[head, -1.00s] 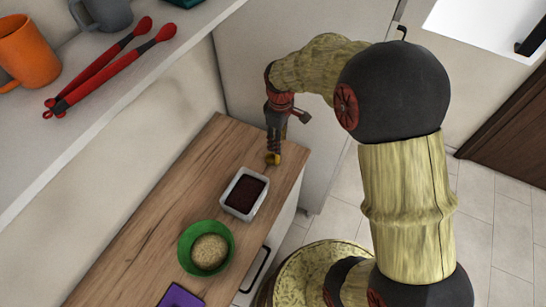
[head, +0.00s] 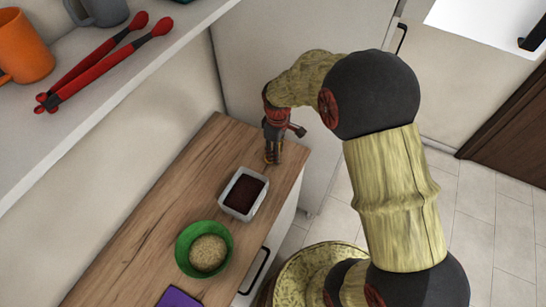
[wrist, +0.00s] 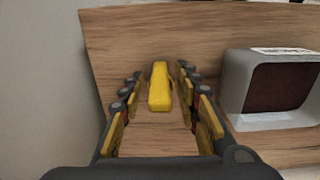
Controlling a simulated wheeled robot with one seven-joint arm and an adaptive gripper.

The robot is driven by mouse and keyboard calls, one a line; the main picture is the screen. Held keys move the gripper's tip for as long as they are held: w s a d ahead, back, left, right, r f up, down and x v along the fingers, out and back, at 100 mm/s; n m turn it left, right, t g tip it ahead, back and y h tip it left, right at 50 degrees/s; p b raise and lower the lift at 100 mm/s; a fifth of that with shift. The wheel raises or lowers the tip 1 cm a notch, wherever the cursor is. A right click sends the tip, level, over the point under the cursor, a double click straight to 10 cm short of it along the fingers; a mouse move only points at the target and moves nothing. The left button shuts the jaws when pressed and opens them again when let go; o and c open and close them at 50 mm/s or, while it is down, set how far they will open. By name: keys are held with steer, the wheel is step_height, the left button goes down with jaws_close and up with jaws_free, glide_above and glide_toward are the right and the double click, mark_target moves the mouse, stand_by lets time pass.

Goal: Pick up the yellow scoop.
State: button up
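The yellow scoop (wrist: 159,88) shows in the wrist view as a small yellow bar on the wooden counter (wrist: 115,40). My gripper (wrist: 159,76) is open, with one finger on each side of the scoop in the picture. Wood shows between the scoop and both fingers, so neither seems to touch it. I cannot tell how far the fingertips are above the counter. In the head view my gripper (head: 272,160) points down over the far end of the counter, and it hides most or all of the scoop there.
A grey-white tub with dark brown contents (head: 225,200) stands close by; this tub (wrist: 237,85) is right of my gripper in the wrist view. A green bowl (head: 183,262) and a purple item (head: 180,299) are nearer. A shelf (head: 130,75) holds red-tipped tongs (head: 105,61) and mugs.

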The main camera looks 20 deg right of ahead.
jaws_close()
stand_by(0.5)
steer(key=shift+r, duration=0.4)
steer(key=s+d+r+p, duration=0.3)
steer(key=s+d+r, duration=0.1)
steer(key=s+r, duration=0.8)
steer(key=shift+s+d, duration=0.2)
steer(key=shift+s, duration=0.45)
